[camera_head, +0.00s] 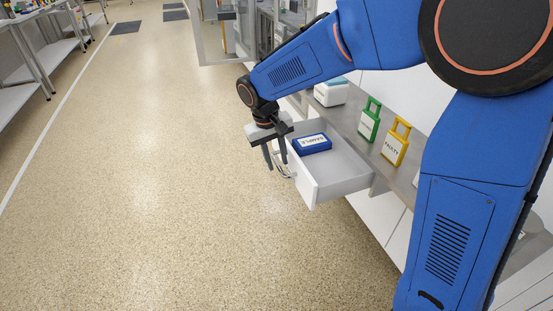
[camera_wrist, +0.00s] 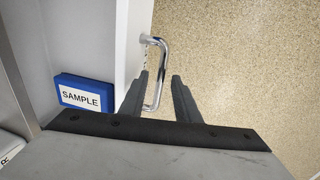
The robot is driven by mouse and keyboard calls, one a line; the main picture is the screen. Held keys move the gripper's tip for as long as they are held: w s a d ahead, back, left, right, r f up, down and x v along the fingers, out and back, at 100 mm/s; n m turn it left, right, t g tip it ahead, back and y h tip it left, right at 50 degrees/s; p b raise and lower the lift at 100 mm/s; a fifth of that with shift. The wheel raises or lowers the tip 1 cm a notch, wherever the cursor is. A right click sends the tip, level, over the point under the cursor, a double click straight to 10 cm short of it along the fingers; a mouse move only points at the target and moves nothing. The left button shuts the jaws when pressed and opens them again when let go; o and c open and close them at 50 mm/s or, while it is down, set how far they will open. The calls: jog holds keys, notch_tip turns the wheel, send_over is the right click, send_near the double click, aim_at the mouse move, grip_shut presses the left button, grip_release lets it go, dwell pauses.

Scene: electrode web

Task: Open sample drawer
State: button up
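The white sample drawer (camera_head: 312,192) is pulled out from under the grey counter, with its inside showing. A blue box labelled SAMPLE (camera_head: 313,144) lies in it and also shows at the left of the wrist view (camera_wrist: 82,95). The drawer's metal handle (camera_wrist: 163,50) is on its front face; in the head view it is partly hidden by my fingers. My gripper (camera_head: 276,163) is at the drawer front, pointing down. In the wrist view its fingers (camera_wrist: 160,78) are apart, on either side of the handle bar, with a gap visible on the right.
A green tag-like holder (camera_head: 369,119) and a yellow one labelled FAULTY (camera_head: 395,145) stand on the counter (camera_head: 347,119), behind the drawer. A white box (camera_head: 331,93) stands farther along. The speckled floor (camera_head: 150,200) left of the drawer is clear.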

jog(key=s+a+r, duration=0.1)
jog(key=a+r, duration=0.2)
jog(key=r, duration=1.4)
jog(key=s+d+m+t+y, duration=0.1)
jog(key=s+d, duration=0.4)
jog(key=d, duration=0.4)
jog(key=s+d+m+y, duration=0.1)
jog(key=s+d, duration=0.5)
jog(key=d, duration=0.4)
jog(key=s+d+f+m+t, duration=0.1)
jog(key=s+d+f, duration=0.3)
jog(key=s, duration=0.3)
jog(key=s+d+f+t, duration=0.2)
jog(key=s+d+f, duration=0.2)
jog(key=s+d, duration=0.2)
jog(key=shift+s+f+m, duration=0.25)
jog(key=shift+s+m, duration=0.15)
jog(key=shift+s, duration=0.65)
jog(key=shift+a, duration=0.1)
